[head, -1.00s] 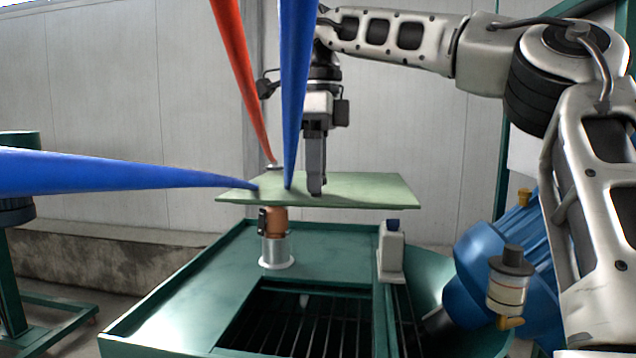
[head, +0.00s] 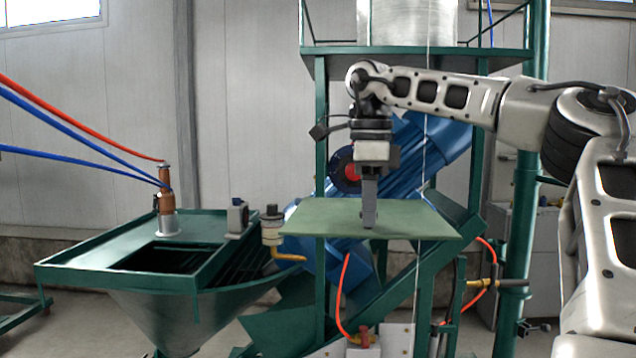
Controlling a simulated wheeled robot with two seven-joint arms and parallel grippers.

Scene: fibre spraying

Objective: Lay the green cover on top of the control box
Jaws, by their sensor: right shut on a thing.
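The green cover (head: 330,219) is a thin flat plate, held roughly level in mid-air in the middle of the head view. My right gripper (head: 369,222) points down from above and is shut on the cover. The fingers hide a small part of its middle. I cannot tell for sure which thing is the control box; a grey cabinet (head: 530,228) stands at the right, partly behind a green post and my right arm. My left gripper is not in view.
A green hopper table (head: 90,240) stands at the left, with a copper-coloured nozzle (head: 166,192), hoses and a small grey block (head: 237,218). Behind the cover are a green frame (head: 320,130), a blue motor (head: 425,150) and an orange hose (head: 343,290).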

